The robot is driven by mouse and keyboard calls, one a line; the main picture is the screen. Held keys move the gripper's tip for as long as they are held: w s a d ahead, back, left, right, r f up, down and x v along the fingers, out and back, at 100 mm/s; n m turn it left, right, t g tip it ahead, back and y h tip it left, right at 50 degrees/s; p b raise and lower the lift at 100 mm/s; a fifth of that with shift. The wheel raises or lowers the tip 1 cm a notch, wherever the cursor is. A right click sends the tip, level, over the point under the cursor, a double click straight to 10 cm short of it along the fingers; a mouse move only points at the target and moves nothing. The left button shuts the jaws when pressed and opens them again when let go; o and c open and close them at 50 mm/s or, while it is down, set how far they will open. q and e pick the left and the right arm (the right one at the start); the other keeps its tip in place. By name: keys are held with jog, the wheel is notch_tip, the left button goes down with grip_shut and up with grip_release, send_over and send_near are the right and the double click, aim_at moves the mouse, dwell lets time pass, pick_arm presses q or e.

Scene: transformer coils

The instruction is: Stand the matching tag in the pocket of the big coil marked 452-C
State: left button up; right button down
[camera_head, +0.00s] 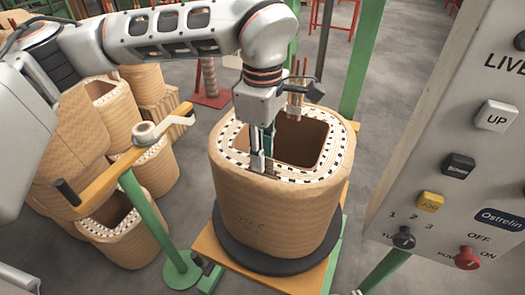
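The big paper-wrapped coil (262,205) stands upright on a dark round plate in the middle of the head view. Faint dark marking shows low on its front, too small to read. Its top rim carries a ring of black-and-white spacers around a wide opening. My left gripper (260,158) points down at the near-left part of this rim, its fingertips at or just above the spacers. I cannot tell whether it is open or shut, or whether it holds a tag. No tag or pocket can be made out clearly. My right gripper is not in view.
A grey control panel (460,170) with buttons and knobs fills the right side. Several smaller coils (153,165) stand at the left. A green post (150,225) with a wooden arm (100,186) stands between them and the big coil.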

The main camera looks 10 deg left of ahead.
pick_arm(q)
notch_tip(320, 180, up, 12)
dwell(0.6)
